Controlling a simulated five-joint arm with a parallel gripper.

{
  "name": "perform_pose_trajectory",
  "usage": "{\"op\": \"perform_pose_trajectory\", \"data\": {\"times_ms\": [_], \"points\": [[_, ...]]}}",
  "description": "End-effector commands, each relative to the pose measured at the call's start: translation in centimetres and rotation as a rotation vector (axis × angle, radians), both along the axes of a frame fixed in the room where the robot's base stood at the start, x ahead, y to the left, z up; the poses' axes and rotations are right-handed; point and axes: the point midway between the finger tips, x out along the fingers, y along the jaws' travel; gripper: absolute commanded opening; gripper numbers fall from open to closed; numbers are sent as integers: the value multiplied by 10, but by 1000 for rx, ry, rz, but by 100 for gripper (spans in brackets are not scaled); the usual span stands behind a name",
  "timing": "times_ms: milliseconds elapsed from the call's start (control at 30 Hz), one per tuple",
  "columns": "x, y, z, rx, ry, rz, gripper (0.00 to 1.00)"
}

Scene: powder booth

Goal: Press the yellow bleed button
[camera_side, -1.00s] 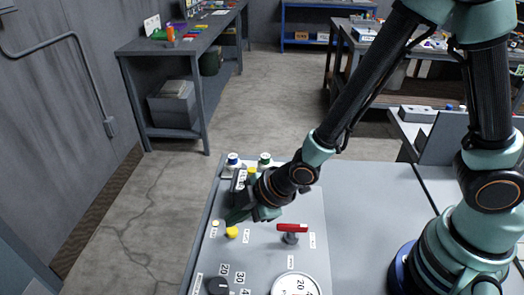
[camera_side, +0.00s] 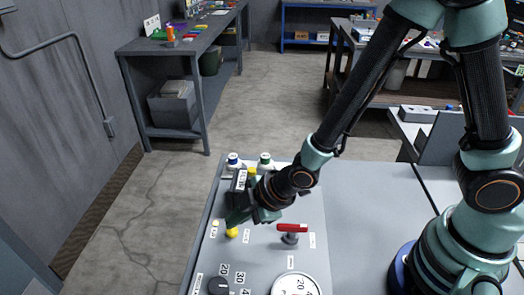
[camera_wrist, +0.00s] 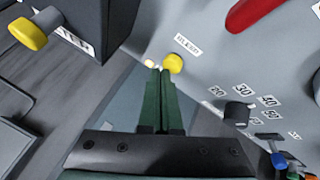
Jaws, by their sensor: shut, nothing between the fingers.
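The round yellow button (camera_side: 231,233) sits on the grey panel near its left edge. It also shows in the wrist view (camera_wrist: 175,63), just beyond the fingertips and slightly to their right. My gripper (camera_side: 234,219) is shut and empty, with its dark green fingers pointing down at the panel. In the side view the fingers hide the button's upper edge. In the wrist view the two fingers (camera_wrist: 159,72) lie together, their tips close to the button. I cannot tell whether they touch it.
A small cream round part (camera_side: 215,223) lies left of the button. A red-handled lever (camera_side: 291,228) stands to the right. A black knob (camera_side: 218,286) and a white dial (camera_side: 296,286) are nearer the front. A yellow knob (camera_wrist: 28,33) on a dark box shows in the wrist view.

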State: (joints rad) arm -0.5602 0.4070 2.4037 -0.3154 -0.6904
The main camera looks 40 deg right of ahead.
Motion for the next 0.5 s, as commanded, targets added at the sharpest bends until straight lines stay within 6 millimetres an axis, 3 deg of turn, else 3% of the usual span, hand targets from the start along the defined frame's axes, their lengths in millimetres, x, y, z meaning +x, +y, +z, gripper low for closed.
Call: {"op": "perform_pose_trajectory", "data": {"times_ms": [500], "points": [[0, 0, -5, 0, 1, 0, 0]]}}
